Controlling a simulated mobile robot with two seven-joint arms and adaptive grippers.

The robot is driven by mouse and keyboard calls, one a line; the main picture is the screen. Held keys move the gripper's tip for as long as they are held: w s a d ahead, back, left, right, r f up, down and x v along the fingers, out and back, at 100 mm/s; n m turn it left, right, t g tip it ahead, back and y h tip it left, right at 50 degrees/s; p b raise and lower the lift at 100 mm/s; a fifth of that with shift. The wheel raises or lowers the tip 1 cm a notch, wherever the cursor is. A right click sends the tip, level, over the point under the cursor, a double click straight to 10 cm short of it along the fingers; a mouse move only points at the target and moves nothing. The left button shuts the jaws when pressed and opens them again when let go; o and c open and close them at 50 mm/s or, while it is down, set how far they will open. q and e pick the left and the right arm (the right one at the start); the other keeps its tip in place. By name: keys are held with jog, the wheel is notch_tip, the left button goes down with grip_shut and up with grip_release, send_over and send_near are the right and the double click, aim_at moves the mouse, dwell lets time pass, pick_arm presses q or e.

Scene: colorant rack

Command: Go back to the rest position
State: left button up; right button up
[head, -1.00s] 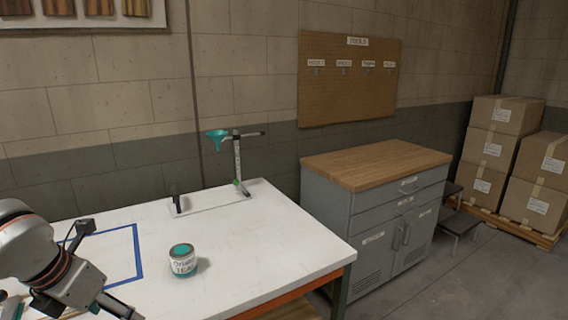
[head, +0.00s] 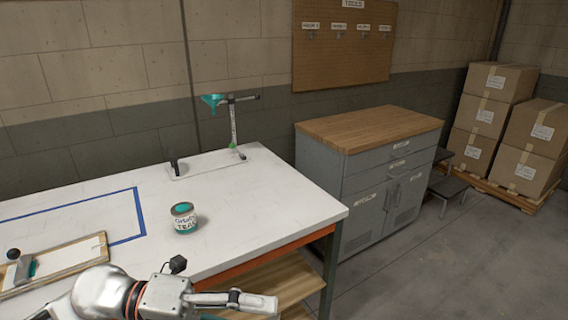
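My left arm comes in at the bottom left, with its gripper (head: 262,303) low in front of the white table (head: 255,205), past its front edge. The gripper is seen from the side, so I cannot tell whether its fingers are open or shut. A small teal patch shows just below it at the picture's bottom edge; what it is stays unclear. My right gripper is out of view. A can with a teal top and a label reading TEAL (head: 184,219) stands upright on the table, apart from the gripper.
A stand with a teal funnel (head: 213,100) is at the table's back. A blue tape outline (head: 139,215) and a wooden-framed board (head: 70,262) lie at the left. A grey cabinet (head: 375,190), a step stool (head: 447,186) and stacked boxes (head: 490,118) stand right. Floor in front is clear.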

pick_arm(q)
jog(key=w+a+n+t+h, duration=0.1)
jog(key=w+n+t+h, duration=0.2)
jog(key=w+n+t, duration=0.5)
jog(key=w+a+f+n+t+y, duration=0.1)
jog(key=a+f+n+t+y, duration=0.4)
jog(key=n, duration=0.4)
jog(key=w+a+f+n+t+y, duration=0.2)
jog(key=a+f+n+t+y, duration=0.15)
jog(key=f+n, duration=0.4)
jog(key=s+a+f+n+g+y, duration=0.2)
jog(key=s+f, duration=0.4)
jog(key=f, duration=0.6)
jog(key=s+a+f+n+g+y, duration=0.3)
jog(key=s+f+n+y, duration=0.3)
jog(key=f, duration=0.6)
jog(key=shift+s+a+n, duration=0.7)
jog(key=shift+n, duration=0.05)
